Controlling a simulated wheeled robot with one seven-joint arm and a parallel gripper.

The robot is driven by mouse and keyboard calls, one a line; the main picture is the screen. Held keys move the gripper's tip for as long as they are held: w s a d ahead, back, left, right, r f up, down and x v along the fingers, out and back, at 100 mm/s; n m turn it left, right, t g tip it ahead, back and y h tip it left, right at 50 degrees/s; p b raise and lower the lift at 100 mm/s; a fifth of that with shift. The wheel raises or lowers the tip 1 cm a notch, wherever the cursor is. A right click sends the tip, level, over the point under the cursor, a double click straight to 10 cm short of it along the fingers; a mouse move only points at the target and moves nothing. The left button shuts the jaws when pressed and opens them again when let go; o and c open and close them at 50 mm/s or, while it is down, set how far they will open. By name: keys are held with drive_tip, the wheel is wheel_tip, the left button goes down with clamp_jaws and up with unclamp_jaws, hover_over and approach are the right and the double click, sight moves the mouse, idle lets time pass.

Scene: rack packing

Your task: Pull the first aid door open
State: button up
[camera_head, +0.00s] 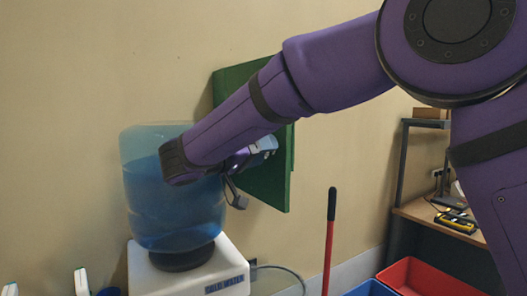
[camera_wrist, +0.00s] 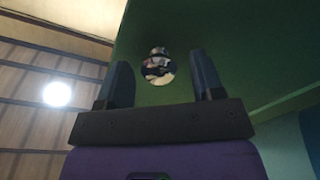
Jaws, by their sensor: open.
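The green first aid cabinet (camera_head: 272,185) is on the wall in the head view, partly hidden behind my arm. In the wrist view its green face (camera_wrist: 225,40) fills the upper middle and right. A round shiny knob (camera_wrist: 158,65) shows on that face. My gripper (camera_wrist: 160,82) is open, with one finger on each side of the knob in the picture. I cannot tell whether the fingers touch it. In the head view my gripper (camera_head: 262,148) is at the cabinet's front. How far the door is open cannot be told.
A blue water bottle (camera_head: 155,215) on a white cooler (camera_head: 190,272) stands left of the cabinet, partly behind my forearm. Red (camera_head: 425,278) and blue bins and a shelf with tools (camera_head: 455,220) are at the right.

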drive_tip(key=v, duration=1)
